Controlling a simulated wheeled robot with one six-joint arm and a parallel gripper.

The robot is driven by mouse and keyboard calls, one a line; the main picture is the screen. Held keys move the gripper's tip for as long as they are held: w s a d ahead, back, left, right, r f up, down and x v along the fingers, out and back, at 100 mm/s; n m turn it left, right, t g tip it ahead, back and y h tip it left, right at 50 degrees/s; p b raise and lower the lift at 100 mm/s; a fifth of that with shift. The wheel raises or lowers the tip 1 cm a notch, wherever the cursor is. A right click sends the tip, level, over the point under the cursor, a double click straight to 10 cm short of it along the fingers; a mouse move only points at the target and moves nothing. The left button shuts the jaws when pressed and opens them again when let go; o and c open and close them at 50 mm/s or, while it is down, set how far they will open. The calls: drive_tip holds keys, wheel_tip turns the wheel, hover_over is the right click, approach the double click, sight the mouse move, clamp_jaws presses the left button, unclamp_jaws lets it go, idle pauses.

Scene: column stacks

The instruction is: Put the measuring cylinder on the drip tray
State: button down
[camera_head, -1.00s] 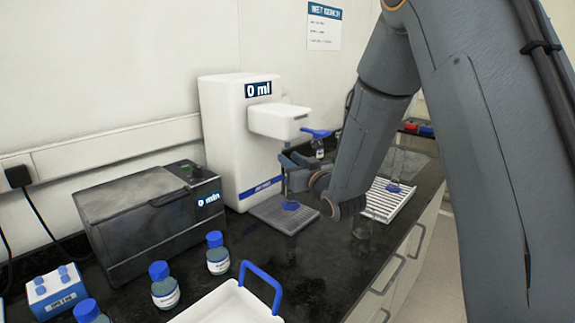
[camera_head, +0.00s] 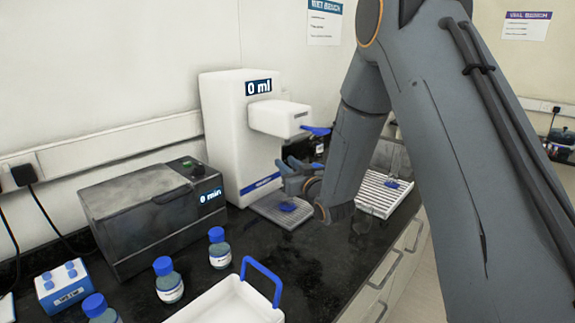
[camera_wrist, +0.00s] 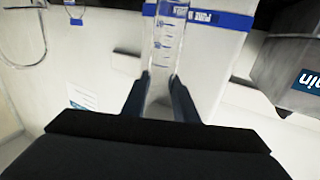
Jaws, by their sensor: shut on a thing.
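The measuring cylinder is clear with marked lines and a blue foot. In the wrist view its clear body (camera_wrist: 168,48) stands between the two fingers of my gripper (camera_wrist: 161,88), which is shut on it. I cannot tell whether the foot touches the tray. The tray lies in front of the white dispenser (camera_head: 226,140), which reads 0 ml, under its spout head (camera_head: 279,119). My arm hides part of the area right of the tray.
A white rack (camera_head: 377,199) with another blue-footed clear piece (camera_head: 392,184) stands to the right. A dark box (camera_head: 150,220) reading 0 min is left of the tray. Several blue-capped bottles (camera_head: 219,250) and a white carrier (camera_head: 225,305) stand in front. Dark bench right of the carrier is clear.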

drive_tip(key=c, duration=1.4)
unclamp_jaws()
drive_tip(key=shift+f, duration=0.1)
